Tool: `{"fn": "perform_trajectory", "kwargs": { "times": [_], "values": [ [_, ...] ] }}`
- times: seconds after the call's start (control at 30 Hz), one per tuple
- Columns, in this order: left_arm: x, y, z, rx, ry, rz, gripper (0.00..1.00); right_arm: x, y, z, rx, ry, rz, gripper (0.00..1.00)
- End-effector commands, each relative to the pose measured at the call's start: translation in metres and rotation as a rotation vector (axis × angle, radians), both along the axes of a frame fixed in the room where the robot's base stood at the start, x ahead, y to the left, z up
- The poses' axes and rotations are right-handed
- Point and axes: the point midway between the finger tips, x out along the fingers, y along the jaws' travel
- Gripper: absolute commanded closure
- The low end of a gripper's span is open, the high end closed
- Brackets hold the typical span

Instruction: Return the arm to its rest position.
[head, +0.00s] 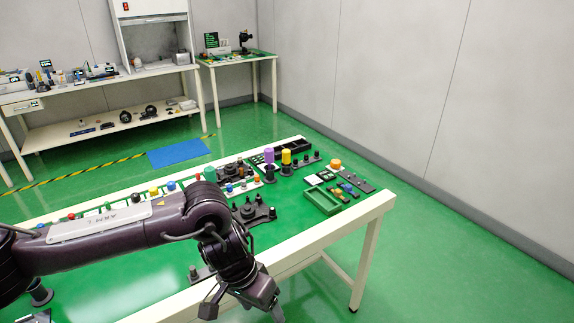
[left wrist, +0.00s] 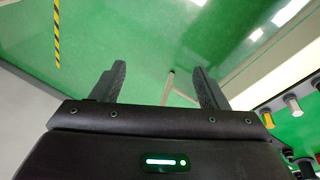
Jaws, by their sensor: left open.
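My left arm reaches in from the left of the head view, over the green-topped table (head: 290,232). My left gripper (head: 243,309) hangs at the table's front edge, low in the picture, pointing down. In the left wrist view its two dark fingers (left wrist: 160,88) stand wide apart with nothing between them. Green floor and a pale table leg show beyond the fingers. My right gripper is in neither view.
The table carries a green tray (head: 322,200), a purple cylinder (head: 269,157), a yellow cylinder (head: 286,157) and several small parts. A white workbench (head: 100,85) stands at the back left. The floor right of the table is clear.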

Motion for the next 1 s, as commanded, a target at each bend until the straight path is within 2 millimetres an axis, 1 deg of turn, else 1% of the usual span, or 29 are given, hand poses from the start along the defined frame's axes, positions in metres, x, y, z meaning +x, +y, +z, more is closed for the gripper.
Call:
{"fn": "perform_trajectory", "kwargs": {
  "times": [0.03,0.17,0.27,0.3,0.37,0.4,0.47,0.5,0.57,0.6,0.67,0.7,0.73,0.77,0.8,0.87,0.9,0.97,1.0],
  "values": [
    [0.002,-0.013,-0.005,-0.044,0.0,-0.018,0.32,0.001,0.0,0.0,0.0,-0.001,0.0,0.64],
    [0.015,-0.048,-0.015,-0.183,-0.025,-0.07,0.32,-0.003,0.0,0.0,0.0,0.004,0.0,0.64],
    [0.029,-0.078,-0.025,-0.312,-0.063,-0.095,0.32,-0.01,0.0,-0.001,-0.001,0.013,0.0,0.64],
    [0.037,-0.089,-0.031,-0.371,-0.087,-0.097,0.32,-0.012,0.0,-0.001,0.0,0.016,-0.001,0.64],
    [0.051,-0.104,-0.042,-0.459,-0.13,-0.089,0.32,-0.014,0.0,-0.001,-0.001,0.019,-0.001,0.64],
    [0.062,-0.111,-0.052,-0.512,-0.166,-0.073,0.32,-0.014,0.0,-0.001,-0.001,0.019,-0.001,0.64],
    [0.077,-0.115,-0.071,-0.57,-0.222,-0.037,0.32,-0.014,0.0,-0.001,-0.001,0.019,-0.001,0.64],
    [0.087,-0.113,-0.087,-0.599,-0.258,-0.006,0.32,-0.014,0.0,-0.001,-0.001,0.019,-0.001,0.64],
    [0.097,-0.105,-0.117,-0.616,-0.312,0.051,0.32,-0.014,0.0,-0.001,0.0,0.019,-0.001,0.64],
    [0.101,-0.096,-0.141,-0.614,-0.344,0.094,0.32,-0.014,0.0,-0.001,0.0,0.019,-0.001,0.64],
    [0.102,-0.076,-0.181,-0.589,-0.384,0.16,0.32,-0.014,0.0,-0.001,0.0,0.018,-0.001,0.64],
    [0.098,-0.062,-0.208,-0.561,-0.406,0.198,0.32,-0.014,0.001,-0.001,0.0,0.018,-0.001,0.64],
    [0.093,-0.051,-0.228,-0.537,-0.416,0.224,0.32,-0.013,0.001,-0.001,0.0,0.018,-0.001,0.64],
    [0.087,-0.04,-0.247,-0.51,-0.424,0.248,0.32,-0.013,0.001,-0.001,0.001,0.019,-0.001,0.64],
    [0.076,-0.026,-0.272,-0.473,-0.43,0.277,0.32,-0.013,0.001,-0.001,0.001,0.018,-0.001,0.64],
    [0.056,-0.004,-0.308,-0.412,-0.429,0.312,0.32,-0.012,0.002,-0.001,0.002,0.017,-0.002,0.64],
    [0.041,0.01,-0.33,-0.371,-0.424,0.332,0.32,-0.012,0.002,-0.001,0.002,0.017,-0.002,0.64],
    [0.014,0.03,-0.362,-0.306,-0.41,0.358,0.32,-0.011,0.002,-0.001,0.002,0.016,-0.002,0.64],
    [-0.006,0.043,-0.382,-0.264,-0.398,0.37,0.32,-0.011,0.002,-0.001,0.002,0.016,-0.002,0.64]
  ]
}}
